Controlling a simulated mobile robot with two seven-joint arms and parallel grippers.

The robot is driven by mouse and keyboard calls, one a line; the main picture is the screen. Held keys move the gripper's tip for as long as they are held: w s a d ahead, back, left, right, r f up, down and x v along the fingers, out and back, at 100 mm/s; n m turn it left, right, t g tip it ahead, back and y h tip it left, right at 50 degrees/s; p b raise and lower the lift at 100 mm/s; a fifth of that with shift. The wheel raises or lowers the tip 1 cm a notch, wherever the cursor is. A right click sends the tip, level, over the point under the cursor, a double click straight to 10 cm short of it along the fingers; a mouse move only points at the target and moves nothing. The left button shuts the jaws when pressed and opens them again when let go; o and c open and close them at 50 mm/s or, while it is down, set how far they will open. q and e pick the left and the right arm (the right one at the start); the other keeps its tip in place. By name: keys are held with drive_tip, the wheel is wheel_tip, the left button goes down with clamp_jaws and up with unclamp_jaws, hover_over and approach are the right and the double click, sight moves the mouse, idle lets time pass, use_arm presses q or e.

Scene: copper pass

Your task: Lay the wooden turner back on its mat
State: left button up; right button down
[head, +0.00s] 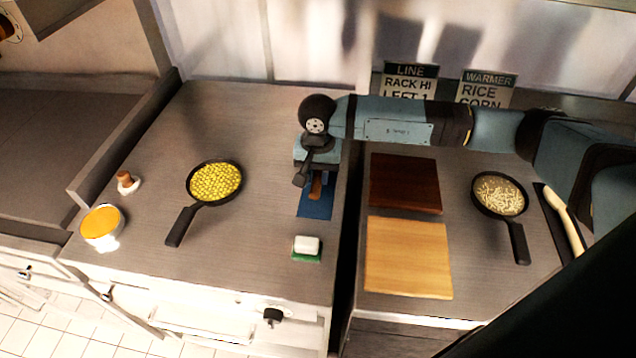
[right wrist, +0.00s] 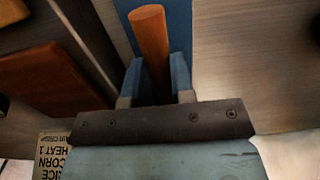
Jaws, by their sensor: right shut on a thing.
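The wooden turner (head: 316,186) shows only as a short brown piece below my right gripper (head: 315,178) in the head view. The rest of it is hidden by the gripper and wrist. My right gripper is shut on it, over the blue mat (head: 314,208). In the right wrist view the turner's rounded orange-brown handle (right wrist: 149,38) stands out between the two blue fingers (right wrist: 155,80), with the blue mat (right wrist: 179,20) behind it. I cannot tell whether the turner touches the mat. My left gripper is not in view.
A white-and-green sponge (head: 306,247) lies just in front of the mat. A pan of yellow corn (head: 215,181) stands to the left. Across a dark gap are a dark board (head: 406,183), a light board (head: 408,258) and a rice pan (head: 500,194).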

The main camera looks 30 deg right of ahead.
wheel_tip(320, 180, down, 4)
drive_tip(key=shift+r, duration=0.2)
drive_tip(key=shift+f, duration=0.2)
drive_tip(key=c, duration=1)
unclamp_jaws()
